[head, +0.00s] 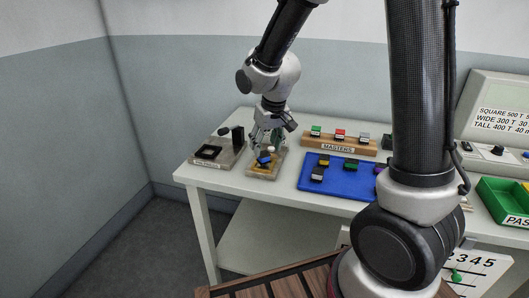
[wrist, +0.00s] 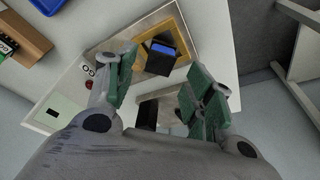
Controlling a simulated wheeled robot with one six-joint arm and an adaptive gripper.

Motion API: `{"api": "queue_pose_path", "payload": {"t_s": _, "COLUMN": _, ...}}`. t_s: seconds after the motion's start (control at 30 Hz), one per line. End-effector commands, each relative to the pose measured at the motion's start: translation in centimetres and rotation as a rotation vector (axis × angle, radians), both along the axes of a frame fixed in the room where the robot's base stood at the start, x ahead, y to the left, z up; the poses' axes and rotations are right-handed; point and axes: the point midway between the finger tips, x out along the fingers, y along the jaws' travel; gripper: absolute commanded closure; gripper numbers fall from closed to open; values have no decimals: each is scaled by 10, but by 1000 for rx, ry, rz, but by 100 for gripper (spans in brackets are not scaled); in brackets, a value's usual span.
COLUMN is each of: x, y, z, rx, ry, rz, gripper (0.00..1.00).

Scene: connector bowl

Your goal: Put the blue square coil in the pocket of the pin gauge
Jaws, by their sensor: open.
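The blue square coil (head: 264,160) has a blue top and a dark body. It sits in a yellow-edged recess on a beige fixture (head: 258,172), below my gripper. In the wrist view the coil (wrist: 163,48) looks turned relative to the yellow frame (wrist: 178,29); I cannot tell if it is seated flat. My gripper (head: 267,139) is open above this fixture, its green-padded fingers apart with nothing held. In the wrist view the gripper (wrist: 162,75) has the coil just beyond its fingertips. I cannot read which fixture is labelled as the pin gauge.
A second fixture with a black square frame (head: 208,152) and a dark post (head: 238,136) stands close on the left. A MASTERS rack (head: 338,149) and a blue mat (head: 345,190) with several coils lie right. A green bin (head: 505,200) is farther right.

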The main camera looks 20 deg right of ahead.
Motion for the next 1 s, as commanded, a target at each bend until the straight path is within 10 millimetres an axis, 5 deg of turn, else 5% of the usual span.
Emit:
{"api": "queue_pose_path", "payload": {"t_s": 0.3, "x": -17, "y": -3, "z": 64, "rx": 2, "ry": -4, "rz": 0, "gripper": 47}}
{"api": "queue_pose_path", "payload": {"t_s": 0.67, "x": -29, "y": -14, "z": 87, "rx": 2, "ry": -7, "rz": -11, "gripper": 47}}
{"api": "queue_pose_path", "payload": {"t_s": 0.77, "x": -52, "y": -39, "z": 107, "rx": 5, "ry": -22, "rz": -39, "gripper": 47}}
{"api": "queue_pose_path", "payload": {"t_s": 1.0, "x": -156, "y": -114, "z": 153, "rx": 11, "ry": -70, "rz": -136, "gripper": 47}}
